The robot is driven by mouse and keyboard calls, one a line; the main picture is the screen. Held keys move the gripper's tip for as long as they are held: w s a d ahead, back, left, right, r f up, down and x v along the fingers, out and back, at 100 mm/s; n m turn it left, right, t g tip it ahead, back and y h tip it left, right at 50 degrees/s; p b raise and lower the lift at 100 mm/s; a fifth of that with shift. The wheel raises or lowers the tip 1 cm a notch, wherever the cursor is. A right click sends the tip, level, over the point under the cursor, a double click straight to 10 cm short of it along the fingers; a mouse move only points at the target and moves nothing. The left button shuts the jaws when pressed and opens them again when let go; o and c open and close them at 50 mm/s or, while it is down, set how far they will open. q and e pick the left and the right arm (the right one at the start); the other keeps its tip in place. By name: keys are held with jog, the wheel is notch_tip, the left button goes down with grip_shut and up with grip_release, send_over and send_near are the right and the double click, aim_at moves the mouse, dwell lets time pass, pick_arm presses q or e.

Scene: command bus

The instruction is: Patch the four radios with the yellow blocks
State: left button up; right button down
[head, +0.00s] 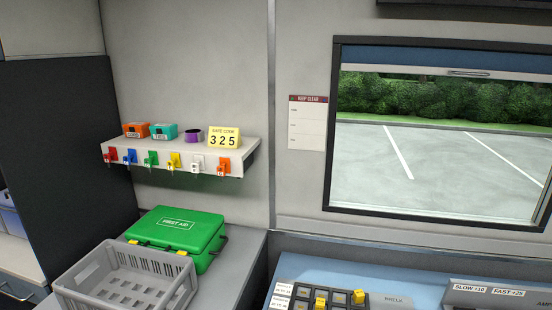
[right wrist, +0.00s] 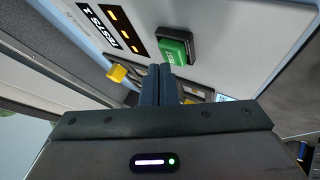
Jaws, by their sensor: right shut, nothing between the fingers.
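In the head view a dark patch panel (head: 339,302) with several square holes shows at the bottom edge. Yellow blocks stand on it, one near its left part (head: 320,300) and one near its right part (head: 358,297). The panel is cut off below, so the rest of it is hidden. The right wrist view shows my right gripper (right wrist: 166,72), its dark fingers together and empty. The fingertips are close to a green button (right wrist: 175,52) in a black housing; I cannot tell whether they touch. A yellow block (right wrist: 118,73) is left of the fingers. My left gripper is not seen.
A grey crate (head: 75,289) and a green first aid case (head: 175,238) stand on the left counter. A wall shelf (head: 190,150) holds small boxes, a purple roll, a 325 sign and coloured hanging tags. A labelled console (head: 500,296) is at lower right.

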jog(key=shift+f, duration=0.4)
dwell(0.4)
jog(key=shift+r+p, duration=0.65)
jog(key=shift+p, duration=0.4)
notch_tip(320, 180, up, 6)
jog(key=p, duration=0.7)
jog(key=shift+p, duration=0.35)
